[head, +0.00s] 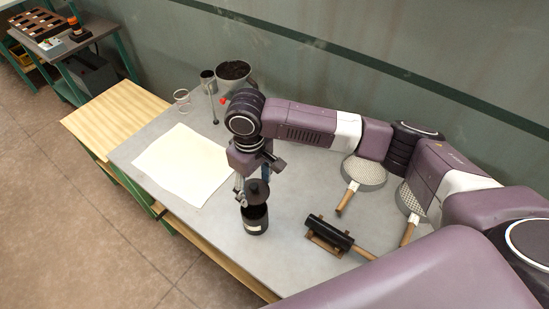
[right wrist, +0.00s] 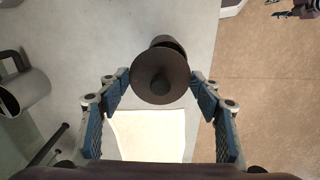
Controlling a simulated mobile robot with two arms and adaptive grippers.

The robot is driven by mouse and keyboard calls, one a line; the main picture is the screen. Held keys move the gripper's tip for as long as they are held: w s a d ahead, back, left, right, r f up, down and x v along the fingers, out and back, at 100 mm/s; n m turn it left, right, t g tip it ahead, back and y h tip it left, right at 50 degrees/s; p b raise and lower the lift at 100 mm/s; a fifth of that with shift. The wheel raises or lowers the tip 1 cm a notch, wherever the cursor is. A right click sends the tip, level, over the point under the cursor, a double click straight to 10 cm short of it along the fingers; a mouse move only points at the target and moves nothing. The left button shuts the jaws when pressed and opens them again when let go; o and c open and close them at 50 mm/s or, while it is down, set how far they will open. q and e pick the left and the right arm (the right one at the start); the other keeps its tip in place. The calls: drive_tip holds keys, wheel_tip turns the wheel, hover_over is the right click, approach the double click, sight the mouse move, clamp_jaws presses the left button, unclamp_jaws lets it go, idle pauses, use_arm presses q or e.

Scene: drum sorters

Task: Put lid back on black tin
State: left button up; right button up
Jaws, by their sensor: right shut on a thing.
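The black tin (head: 256,222), with a pale label, stands upright on the grey table near its front edge. Its round dark lid (head: 258,187) has a knob and is just above the tin's mouth, apparently a little tilted. My right gripper (head: 253,184) is shut on the lid. In the right wrist view the lid (right wrist: 160,80) is between the fingertips (right wrist: 160,82), and the tin (right wrist: 169,43) shows partly behind it. Whether the lid touches the rim is unclear. My left gripper is not in view.
A cream sheet (head: 183,164) lies left of the tin. A black cylinder (head: 328,232) on a wooden rest and round sieves (head: 364,172) are to the right. A dark-filled pot (head: 233,72) and a glass (head: 182,99) stand at the back. A wooden bench (head: 112,118) adjoins at left.

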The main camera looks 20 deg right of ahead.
sight(252, 194)
drive_tip(key=shift+s+a, duration=0.4)
drive_tip(key=shift+s, duration=0.05)
drive_tip(key=shift+w+a+f+b, duration=0.15)
drive_tip(key=shift+a+f+b, duration=0.05)
drive_tip(key=shift+f+b, duration=0.75)
drive_tip(key=shift+b, duration=0.1)
wheel_tip(252, 194, down, 3)
drive_tip(key=b, duration=0.3)
drive_tip(key=shift+d+r+b, duration=0.1)
drive_tip(key=shift+b, duration=0.25)
drive_tip(key=shift+f, duration=0.9)
drive_tip(key=shift+p, duration=1.2)
drive_tip(key=shift+f+p, duration=0.15)
drive_tip(key=shift+p, duration=0.35)
drive_tip(key=shift+p, duration=0.55)
idle(0.4)
